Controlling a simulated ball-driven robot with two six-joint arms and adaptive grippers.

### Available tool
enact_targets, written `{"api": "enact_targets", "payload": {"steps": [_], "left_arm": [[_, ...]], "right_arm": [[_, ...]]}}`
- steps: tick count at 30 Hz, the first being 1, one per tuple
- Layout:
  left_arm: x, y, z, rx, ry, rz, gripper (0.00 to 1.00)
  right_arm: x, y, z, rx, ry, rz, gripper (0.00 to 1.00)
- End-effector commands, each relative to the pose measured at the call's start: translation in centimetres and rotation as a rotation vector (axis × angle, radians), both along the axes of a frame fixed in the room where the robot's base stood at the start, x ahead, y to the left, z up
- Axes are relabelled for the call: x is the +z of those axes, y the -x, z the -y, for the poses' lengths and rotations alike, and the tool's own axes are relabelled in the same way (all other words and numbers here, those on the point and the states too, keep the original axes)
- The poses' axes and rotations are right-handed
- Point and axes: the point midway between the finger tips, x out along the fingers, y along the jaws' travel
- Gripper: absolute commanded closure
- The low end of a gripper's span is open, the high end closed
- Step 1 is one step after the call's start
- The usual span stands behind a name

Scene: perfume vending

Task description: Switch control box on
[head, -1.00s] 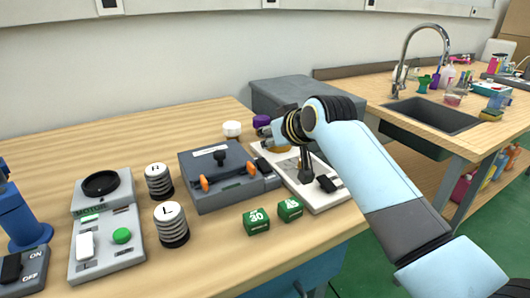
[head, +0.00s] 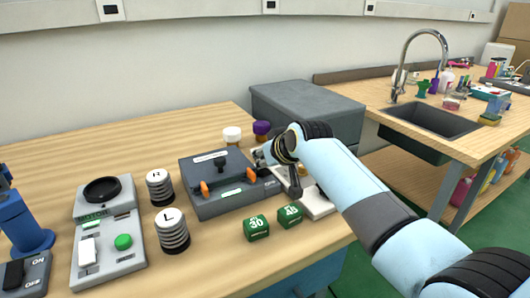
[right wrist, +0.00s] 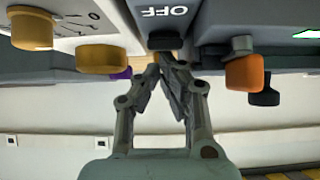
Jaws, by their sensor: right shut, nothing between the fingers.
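A grey control box (head: 225,200) with orange knobs and a black top handle sits mid-table. A dark switch block with white lettering (head: 272,184) is at its right end. In the right wrist view, a block marked OFF (right wrist: 165,12) is at the top, with a black switch lever (right wrist: 166,42) below the lettering. My right gripper (right wrist: 166,60) is shut and empty, its fingertips just below that lever in the picture; I cannot tell if they touch it. In the head view my right gripper (head: 262,157) is behind the box's right end. My left gripper is not in view.
A white panel (head: 318,205) is partly hidden under my right arm. Green cubes (head: 257,228) and ringed weights (head: 171,230) stand in front and left. White and purple capped items (head: 232,135) stand behind. A yellow knob (right wrist: 100,58) and orange knob (right wrist: 243,72) flank the fingers.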

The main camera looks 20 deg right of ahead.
Motion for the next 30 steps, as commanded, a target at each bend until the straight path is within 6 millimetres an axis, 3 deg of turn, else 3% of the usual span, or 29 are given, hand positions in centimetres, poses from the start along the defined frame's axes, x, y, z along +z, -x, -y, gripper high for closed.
{"api": "enact_targets", "payload": {"steps": [1, 6, 12, 23, 30], "left_arm": [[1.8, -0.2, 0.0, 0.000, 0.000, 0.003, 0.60], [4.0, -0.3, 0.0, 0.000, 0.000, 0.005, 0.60], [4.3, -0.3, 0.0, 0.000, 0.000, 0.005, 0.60], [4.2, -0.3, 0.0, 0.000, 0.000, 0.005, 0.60], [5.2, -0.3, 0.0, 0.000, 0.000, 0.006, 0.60]], "right_arm": [[0.8, -0.3, -0.1, 0.001, 0.005, -0.046, 1.00], [0.3, -0.9, -0.1, 0.001, 0.027, -0.198, 1.00], [-0.7, -1.1, -0.2, 0.000, 0.033, -0.254, 1.00], [-1.0, -1.0, -0.1, 0.000, 0.035, -0.254, 1.00], [-1.0, -0.3, 0.0, 0.000, 0.036, -0.260, 1.00]]}}
